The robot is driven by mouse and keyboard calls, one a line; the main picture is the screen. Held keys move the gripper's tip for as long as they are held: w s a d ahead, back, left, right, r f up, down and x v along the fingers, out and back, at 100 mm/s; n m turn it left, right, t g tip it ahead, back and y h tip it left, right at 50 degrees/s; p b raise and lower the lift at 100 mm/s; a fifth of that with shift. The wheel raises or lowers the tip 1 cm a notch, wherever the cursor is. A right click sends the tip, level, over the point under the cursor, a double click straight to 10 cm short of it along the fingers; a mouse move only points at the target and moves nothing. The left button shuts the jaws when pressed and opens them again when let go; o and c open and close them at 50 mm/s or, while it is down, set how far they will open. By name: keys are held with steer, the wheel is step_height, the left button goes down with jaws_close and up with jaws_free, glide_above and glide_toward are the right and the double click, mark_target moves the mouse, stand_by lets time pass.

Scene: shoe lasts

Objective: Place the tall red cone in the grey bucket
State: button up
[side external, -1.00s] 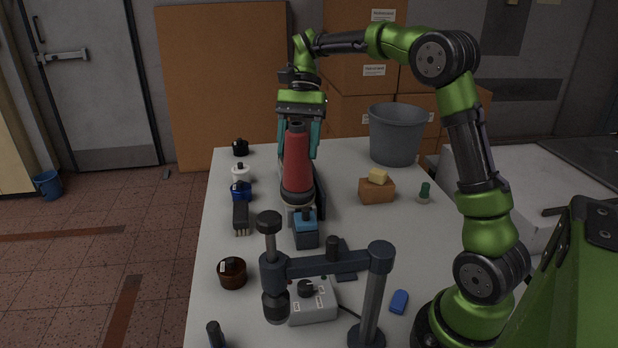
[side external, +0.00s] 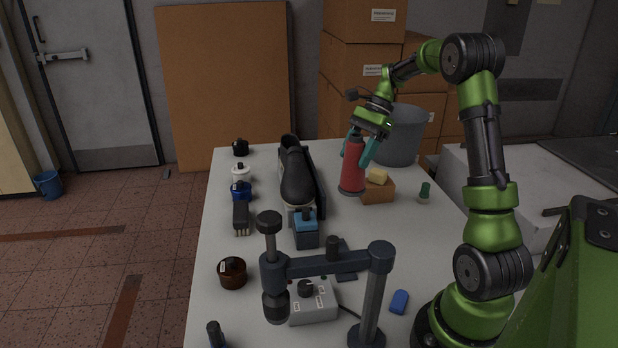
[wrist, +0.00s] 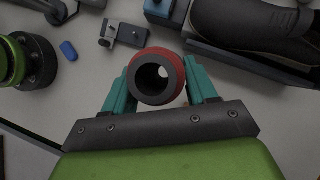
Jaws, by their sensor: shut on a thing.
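The tall red cone (side external: 353,166) is upright between the teal fingers of my gripper (side external: 360,148), which is shut on it. In the wrist view the cone's dark hollow top (wrist: 158,78) sits between the fingertips of my gripper (wrist: 160,88). In the side view the cone is in front of and to the left of the grey bucket (side external: 408,136). I cannot tell how far its base is above the table. The bucket stands at the back right of the table, partly hidden behind my gripper, and its inside is not visible.
A brown block with a yellow piece (side external: 377,188) sits close to the cone's right. A black shoe (side external: 297,180) on a stand is to its left. A small green-topped item (side external: 424,192) stands at the right. A dark clamp stand (side external: 330,264) is in front.

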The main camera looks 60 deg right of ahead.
mark_target(354, 187)
steer(key=shift+w+d+f+m, duration=0.15)
steer(key=shift+f+m, duration=0.15)
steer(key=shift+m, duration=0.1)
step_height(354, 187, down, 10)
steer(key=shift+w+d, duration=0.1)
steer(key=shift+w, duration=0.05)
steer(key=o, duration=1.3)
steer(key=shift+f, duration=0.15)
steer(key=shift+o, duration=0.2)
